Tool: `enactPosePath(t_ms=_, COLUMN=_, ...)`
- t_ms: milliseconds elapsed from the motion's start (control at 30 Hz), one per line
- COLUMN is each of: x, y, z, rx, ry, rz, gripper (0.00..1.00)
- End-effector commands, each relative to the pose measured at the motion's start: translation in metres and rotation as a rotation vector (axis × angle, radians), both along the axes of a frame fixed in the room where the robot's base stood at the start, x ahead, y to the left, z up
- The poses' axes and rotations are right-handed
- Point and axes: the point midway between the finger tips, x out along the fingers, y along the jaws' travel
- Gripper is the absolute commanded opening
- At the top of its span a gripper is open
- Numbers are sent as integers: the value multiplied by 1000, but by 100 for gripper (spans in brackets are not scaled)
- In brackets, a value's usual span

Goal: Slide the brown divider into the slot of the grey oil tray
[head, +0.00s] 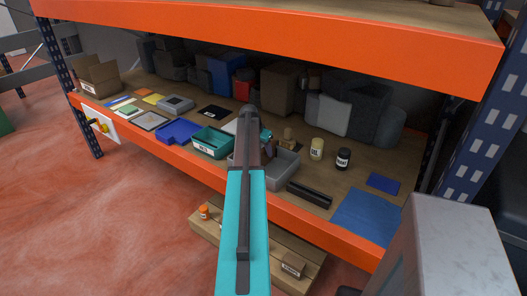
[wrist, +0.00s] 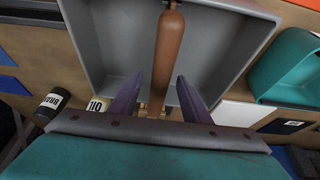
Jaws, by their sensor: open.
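The grey oil tray (head: 288,170) stands on the shelf, partly hidden behind my arm in the head view. In the wrist view the tray (wrist: 105,45) fills the upper middle. The brown divider (wrist: 168,55) shows there edge-on as a long bar with a rounded end, over or in the tray; I cannot tell whether it sits in the slot. My gripper (wrist: 156,84) is open, with one dark finger on each side of the divider's near end and visible gaps beside it. In the head view my gripper (head: 266,140) is mostly hidden by my arm.
Left of the tray are a teal bin (head: 210,142) and a blue bin (head: 178,131). Right of it stand a cream jar (head: 317,149) and a black jar (head: 343,159). A black channel-shaped piece (head: 309,194) lies near the orange front edge (head: 300,222). An upper shelf (head: 290,30) hangs overhead.

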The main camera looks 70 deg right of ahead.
Motion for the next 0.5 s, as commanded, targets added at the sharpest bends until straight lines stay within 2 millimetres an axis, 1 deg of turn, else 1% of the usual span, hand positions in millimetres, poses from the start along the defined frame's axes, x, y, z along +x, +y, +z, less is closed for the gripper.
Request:
enactPosePath(t_ms=267, x=3, y=11, z=26, rx=-2, ry=-1, rz=1, gripper=43)
enactPosePath(t_ms=500, x=6, y=23, z=56, rx=-2, ry=-1, rz=1, gripper=43)
